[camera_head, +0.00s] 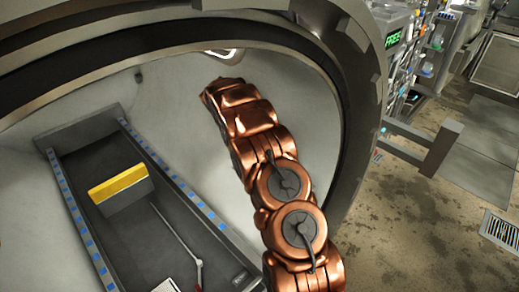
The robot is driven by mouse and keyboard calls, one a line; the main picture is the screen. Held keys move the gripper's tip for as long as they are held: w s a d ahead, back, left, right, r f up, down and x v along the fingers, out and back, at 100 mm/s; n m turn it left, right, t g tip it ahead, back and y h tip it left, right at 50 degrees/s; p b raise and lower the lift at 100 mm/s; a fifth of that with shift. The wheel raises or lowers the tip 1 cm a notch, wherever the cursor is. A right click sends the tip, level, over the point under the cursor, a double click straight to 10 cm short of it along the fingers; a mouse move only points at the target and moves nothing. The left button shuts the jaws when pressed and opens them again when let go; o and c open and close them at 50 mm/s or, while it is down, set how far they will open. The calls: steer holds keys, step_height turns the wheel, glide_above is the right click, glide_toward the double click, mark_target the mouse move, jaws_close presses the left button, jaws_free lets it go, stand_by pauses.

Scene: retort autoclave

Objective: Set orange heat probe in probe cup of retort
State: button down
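The retort is the large round chamber with a thick metal rim (352,70) and a pale inner wall (305,95). My copper arm reaches up from the bottom across its opening, ending near the upper wall. I see no fingers of my gripper. No clearly orange probe shows. A thin grey rod (175,233) with a red end (198,272) lies on the dark tray inside; I cannot tell if it is the heat probe. A small pale, rounded fitting (226,56) shows on the upper wall above my arm's end; I cannot tell if it is the probe cup.
The dark tray (85,150) has blue-marked side rails (80,218). A grey block with a yellow top (118,186) stands in it. A white item (166,286) is cut off at the bottom. Outside right are a green "FREE" display (393,38), a post (441,148) and stained floor.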

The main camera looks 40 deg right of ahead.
steer(key=shift+f, duration=0.4)
stand_by(0.4)
steer(key=c, duration=0.8)
jaws_free()
steer(key=v, duration=1.2)
